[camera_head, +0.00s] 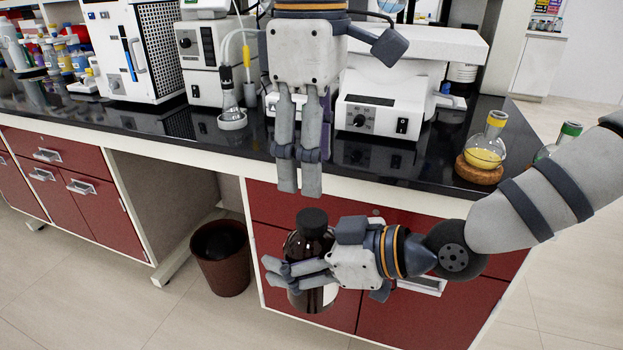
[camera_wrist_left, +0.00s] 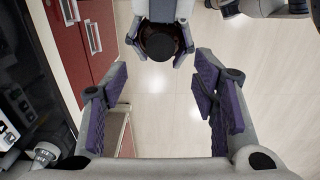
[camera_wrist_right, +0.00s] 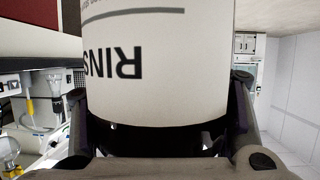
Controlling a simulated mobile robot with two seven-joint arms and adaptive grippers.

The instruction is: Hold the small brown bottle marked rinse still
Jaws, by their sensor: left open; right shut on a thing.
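The brown bottle (camera_head: 311,243) has a black cap and a white label, and is upright in the air before the red cabinets. Its label (camera_wrist_right: 150,60) fills the right wrist view, upside down, with "RINS" readable. My right gripper (camera_head: 276,272) is shut around the bottle's body from the right. My left gripper (camera_head: 299,190) points down above the bottle, apart from it. In the left wrist view, its fingers (camera_wrist_left: 163,90) are spread wide and empty, with the black cap (camera_wrist_left: 160,42) beyond them near the top edge. The lower bottle is partly hidden by the right fingers.
The dark bench top (camera_head: 225,140) lies behind both grippers, carrying instruments. A flask of yellow liquid (camera_head: 486,150) sits on a cork ring at the bench's right, near my right arm. A waste bin (camera_head: 222,262) stands on the floor left of the bottle.

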